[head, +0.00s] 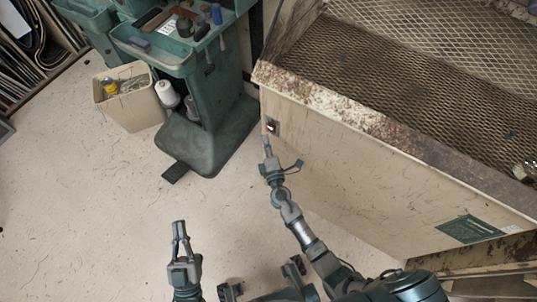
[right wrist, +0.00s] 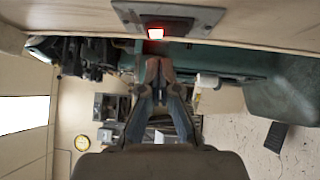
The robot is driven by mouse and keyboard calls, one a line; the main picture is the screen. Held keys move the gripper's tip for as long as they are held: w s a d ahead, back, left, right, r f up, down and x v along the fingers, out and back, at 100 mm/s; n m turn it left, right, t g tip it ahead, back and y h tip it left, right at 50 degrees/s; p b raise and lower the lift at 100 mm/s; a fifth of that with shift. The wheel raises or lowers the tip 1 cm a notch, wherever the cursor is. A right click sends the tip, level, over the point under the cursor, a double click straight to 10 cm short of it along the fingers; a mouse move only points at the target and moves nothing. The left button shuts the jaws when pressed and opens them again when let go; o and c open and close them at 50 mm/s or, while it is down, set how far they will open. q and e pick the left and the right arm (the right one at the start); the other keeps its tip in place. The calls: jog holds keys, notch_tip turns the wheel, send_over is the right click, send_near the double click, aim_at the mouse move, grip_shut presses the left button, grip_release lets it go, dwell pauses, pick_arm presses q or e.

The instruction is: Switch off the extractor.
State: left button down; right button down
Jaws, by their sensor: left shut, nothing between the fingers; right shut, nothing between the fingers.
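The extractor (head: 320,160) is a cream cabinet with a rusty-edged mesh top. A small switch (head: 272,127) on a dark plate sits at the left end of its front panel. In the right wrist view the switch rocker (right wrist: 155,33) glows red on its grey plate (right wrist: 190,17). My right gripper (head: 267,142) is shut and empty, its tips close to the switch. In the right wrist view its fingertips (right wrist: 159,62) lie just below the glowing rocker; I cannot tell whether they touch. My left gripper (head: 179,228) is shut and empty over the floor.
A green machine stand (head: 215,130) with a tool tray stands left of the extractor, its pedal (head: 175,172) on the floor. A beige bin (head: 130,110) is beside it. A rack (head: 40,45) is at the far left. The floor in front is clear.

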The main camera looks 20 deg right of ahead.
aim_at(270, 128)
jog(key=shift+w+d+r, duration=0.15)
jog(key=shift+w+d, duration=0.3)
jog(key=shift+d, duration=0.15)
jog(key=shift+w+d+r, duration=0.1)
jog(key=shift+w+d, duration=0.3)
jog(key=shift+d, duration=0.2)
jog(key=shift+w+d+r, duration=0.1)
jog(key=shift+w+d, duration=0.05)
jog(key=shift+d, duration=0.05)
jog(key=shift+a, duration=0.1)
pick_arm(q)
jog(key=shift+a+f, duration=0.25)
jog(key=shift+a, duration=0.25)
pick_arm(e)
jog(key=shift+a+r, duration=0.1)
jog(key=shift+a, duration=0.05)
pick_arm(q)
jog(key=shift+w, duration=0.1)
